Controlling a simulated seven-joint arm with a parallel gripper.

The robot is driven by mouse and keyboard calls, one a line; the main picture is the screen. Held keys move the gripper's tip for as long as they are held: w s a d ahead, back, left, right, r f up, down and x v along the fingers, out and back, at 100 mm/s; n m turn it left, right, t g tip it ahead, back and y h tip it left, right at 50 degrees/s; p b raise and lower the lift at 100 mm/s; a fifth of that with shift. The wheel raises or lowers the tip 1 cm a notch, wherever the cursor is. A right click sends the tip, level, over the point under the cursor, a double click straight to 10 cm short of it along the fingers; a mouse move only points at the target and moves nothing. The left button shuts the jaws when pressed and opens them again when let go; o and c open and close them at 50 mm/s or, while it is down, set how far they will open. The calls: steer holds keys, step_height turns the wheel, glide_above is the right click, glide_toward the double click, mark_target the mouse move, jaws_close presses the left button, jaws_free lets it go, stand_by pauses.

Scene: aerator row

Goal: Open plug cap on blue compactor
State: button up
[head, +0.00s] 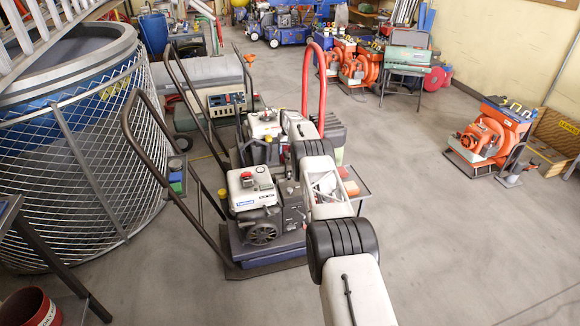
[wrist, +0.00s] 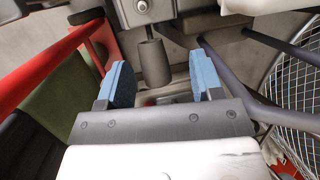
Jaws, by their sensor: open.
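The blue compactor (head: 262,244) stands in the middle of the head view, with a white and grey engine (head: 256,200) on a dark blue base. A red cap sits on top of the engine. I cannot pick out the plug cap with certainty. In the wrist view my gripper (wrist: 164,76) is open, its two blue-padded fingers apart and nothing held. A grey cylinder (wrist: 154,64) shows beyond and between the fingers. A silver bolt-like part (wrist: 141,6) shows above it. In the head view my arm reaches behind the engine's right side and the fingers are hidden.
A second machine with a white engine (head: 266,128) stands right behind the compactor. A bent red pipe (head: 313,88) rises near my arm. A wire-mesh cage with a tub (head: 75,160) is at left. An orange machine (head: 486,138) is at right; floor between is clear.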

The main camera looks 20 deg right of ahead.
steer(key=s+a+r, duration=0.1)
steer(key=s+a, duration=0.1)
steer(key=s, duration=1.2)
steer(key=shift+s+r, duration=0.15)
steer(key=shift+s, duration=0.1)
stand_by(1.0)
steer(key=shift+c, duration=0.2)
steer(key=c, duration=0.7)
steer(key=shift+w+n+t+y, duration=0.1)
steer(key=shift+n+t+y, duration=0.25)
steer(key=shift+n, duration=0.45)
jaws_close()
steer(key=w+d+r+n+t+y, duration=0.2)
steer(key=d+n+t, duration=0.5)
steer(key=n, duration=0.8)
steer(key=shift+w+r+t, duration=0.5)
steer(key=shift+r+t, duration=0.1)
steer(key=shift+t, duration=0.05)
steer(key=shift+y, duration=0.25)
